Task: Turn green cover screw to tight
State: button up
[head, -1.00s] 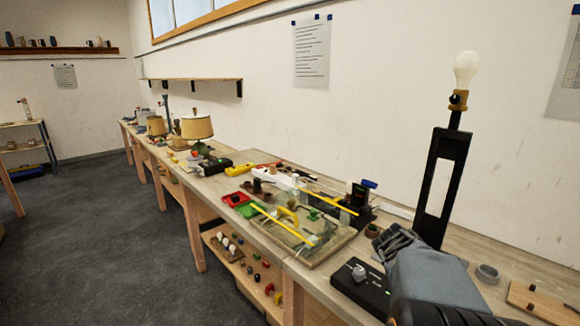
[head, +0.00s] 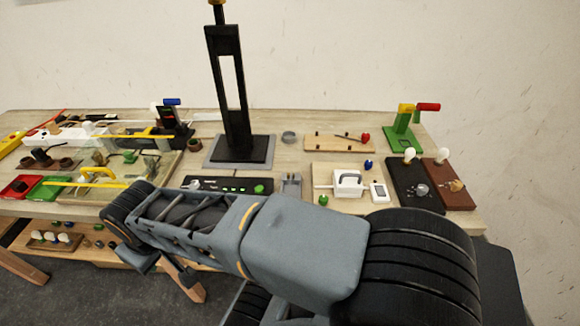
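I cannot make out for certain which part is the green cover screw. A small green knob (head: 259,189) sits at the right end of a black box with green lights (head: 215,187), behind my arm. Another small green piece (head: 323,199) is at the front left corner of a pale board (head: 325,173) carrying a white handled part (head: 349,183). My grey arm crosses the foreground from right to left and hides part of the bench's front edge. The end of my arm is low at the left, and its fingers are not clearly visible.
A tall black stand (head: 228,95) rises mid-bench. At left are a clear-topped board (head: 166,170), red (head: 18,187) and green (head: 47,187) trays and yellow rods. At right are dark lamp boards (head: 410,190) and a green stand (head: 405,138).

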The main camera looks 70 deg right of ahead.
aim_at(324, 201)
jog(key=z, duration=1.65)
jog(key=k, duration=0.7)
jog(key=z, duration=0.25)
